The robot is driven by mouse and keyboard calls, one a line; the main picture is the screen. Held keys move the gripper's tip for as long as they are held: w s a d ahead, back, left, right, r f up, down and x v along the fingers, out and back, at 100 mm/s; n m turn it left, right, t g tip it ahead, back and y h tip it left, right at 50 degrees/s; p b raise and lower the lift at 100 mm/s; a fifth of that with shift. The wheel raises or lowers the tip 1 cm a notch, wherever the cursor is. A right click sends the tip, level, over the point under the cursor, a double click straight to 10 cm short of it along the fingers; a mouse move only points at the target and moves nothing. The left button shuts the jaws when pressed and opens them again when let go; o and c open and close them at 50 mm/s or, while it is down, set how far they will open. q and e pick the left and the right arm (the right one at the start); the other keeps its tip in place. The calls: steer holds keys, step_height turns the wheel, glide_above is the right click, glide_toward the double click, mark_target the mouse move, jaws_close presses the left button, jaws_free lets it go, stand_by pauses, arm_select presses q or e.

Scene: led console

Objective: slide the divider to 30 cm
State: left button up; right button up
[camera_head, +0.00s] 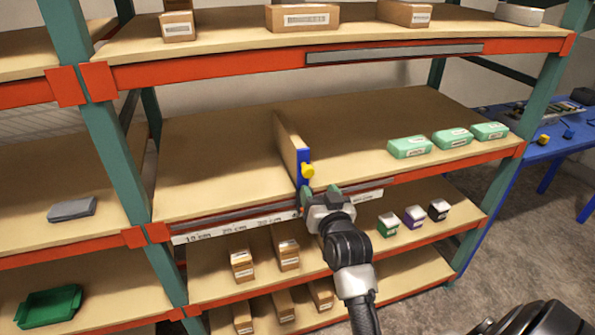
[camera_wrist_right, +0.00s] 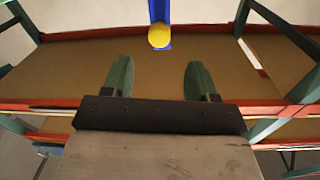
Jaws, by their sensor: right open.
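The divider (camera_head: 289,142) stands upright on the middle shelf (camera_head: 222,150), a thin tan panel with a blue front edge and a yellow knob (camera_head: 308,171). A scale strip (camera_head: 230,228) on the shelf's front edge reads 10 cm, 20 cm and 30 cm from left to right. The divider's front stands to the right of the 30 cm label. My right gripper (camera_head: 322,192) is open just below and in front of the knob. In the wrist view the knob (camera_wrist_right: 159,36) lies beyond the open fingers (camera_wrist_right: 160,80), roughly centred and apart from them. My left gripper is not seen.
Several green packs (camera_head: 409,147) lie on the shelf right of the divider; the shelf left of it is bare. Small boxes (camera_head: 288,254) stand on the shelf below. A blue table (camera_head: 563,140) is at the right.

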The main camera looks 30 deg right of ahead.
mark_target(309, 173)
steer(key=p+x, duration=0.2)
steer(key=x, duration=0.7)
steer(key=shift+w+d+f, duration=0.15)
steer(key=shift+w+d, duration=0.1)
steer(key=shift+w, duration=0.35)
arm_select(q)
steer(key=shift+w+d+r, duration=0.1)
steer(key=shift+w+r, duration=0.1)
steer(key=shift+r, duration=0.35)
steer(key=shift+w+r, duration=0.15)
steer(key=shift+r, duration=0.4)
arm_select(e)
jaws_close()
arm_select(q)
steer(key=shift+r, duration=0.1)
arm_select(e)
steer(key=shift+a, duration=0.1)
